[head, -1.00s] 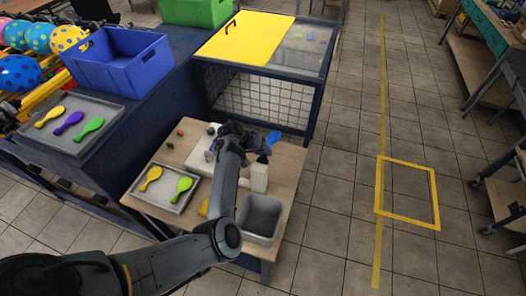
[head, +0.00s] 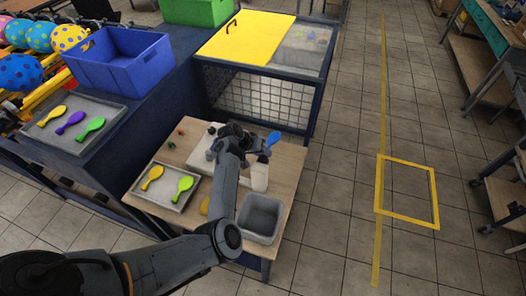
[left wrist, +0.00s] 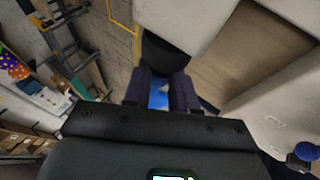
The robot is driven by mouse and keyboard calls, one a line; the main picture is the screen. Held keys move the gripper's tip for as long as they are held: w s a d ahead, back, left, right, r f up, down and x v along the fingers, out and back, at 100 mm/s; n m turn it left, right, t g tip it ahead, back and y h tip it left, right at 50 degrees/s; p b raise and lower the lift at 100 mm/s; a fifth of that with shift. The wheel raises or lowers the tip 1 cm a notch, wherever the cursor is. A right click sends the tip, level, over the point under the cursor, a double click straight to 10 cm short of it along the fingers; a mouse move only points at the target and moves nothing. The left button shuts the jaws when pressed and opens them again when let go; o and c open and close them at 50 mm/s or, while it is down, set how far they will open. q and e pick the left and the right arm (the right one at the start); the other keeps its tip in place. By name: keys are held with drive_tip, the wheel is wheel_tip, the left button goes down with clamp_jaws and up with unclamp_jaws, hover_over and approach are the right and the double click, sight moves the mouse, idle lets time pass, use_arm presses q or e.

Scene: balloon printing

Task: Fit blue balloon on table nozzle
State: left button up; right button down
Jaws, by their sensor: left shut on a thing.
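The blue balloon (head: 273,139) is at the far right side of the small wooden table, held up by my left gripper (head: 262,145). In the left wrist view a patch of the blue balloon (left wrist: 158,97) shows between the two dark fingers (left wrist: 161,90), which are shut on it. A dark rounded thing lies just beyond the fingertips there; I cannot tell what it is. I cannot make out the table nozzle in the head view, where my arm covers part of the white device (head: 200,153). My right gripper is not in view.
A grey tray (head: 164,201) holds a yellow and a green balloon. Another tray (head: 84,143) on the dark bench holds three balloons. A yellow-topped cage (head: 245,40) stands behind.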

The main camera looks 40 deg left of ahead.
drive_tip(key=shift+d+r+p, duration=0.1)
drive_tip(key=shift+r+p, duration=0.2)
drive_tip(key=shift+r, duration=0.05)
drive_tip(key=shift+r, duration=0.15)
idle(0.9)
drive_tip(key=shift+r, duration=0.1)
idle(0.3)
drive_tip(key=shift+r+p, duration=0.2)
drive_tip(key=shift+p, duration=0.2)
idle(0.7)
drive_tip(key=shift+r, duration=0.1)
idle(0.4)
idle(0.8)
idle(0.7)
